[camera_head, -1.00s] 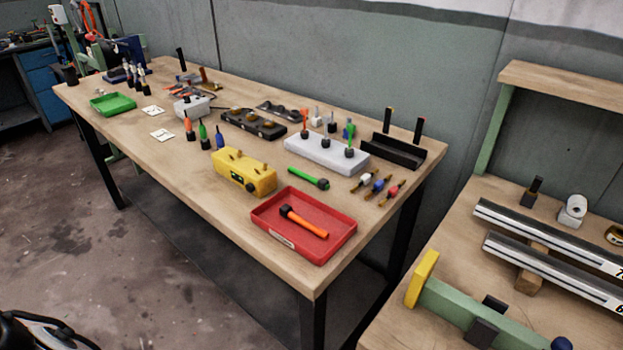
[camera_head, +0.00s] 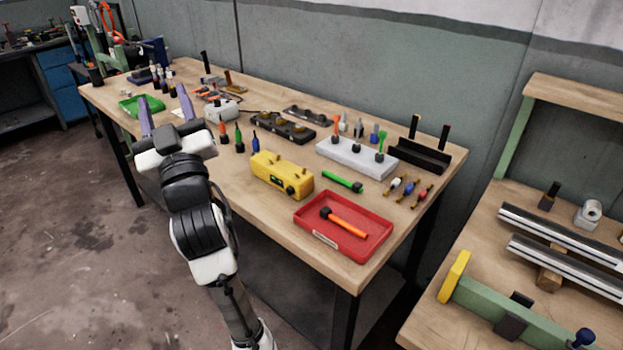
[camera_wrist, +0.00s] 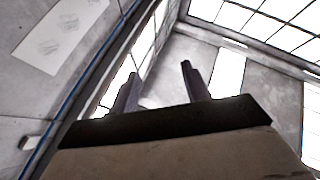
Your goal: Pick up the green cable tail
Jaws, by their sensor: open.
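A green rod with a black end, seemingly the green cable tail (camera_head: 343,181), lies flat on the bare table top between the yellow box and the white block. My gripper (camera_head: 165,106) is open and empty, with two purple fingers pointing up and away over the left part of the table. It is well left of the green tail. In the wrist view my gripper (camera_wrist: 160,85) shows both fingers apart against the wall, windows and ceiling. No table objects show there.
A red tray (camera_head: 306,229) holds an orange rod with a black end. A yellow box (camera_head: 281,174) lies left of the green tail. A white block (camera_head: 345,162) with upright pegs stands behind it. Small coloured connectors (camera_head: 407,187) lie to its right.

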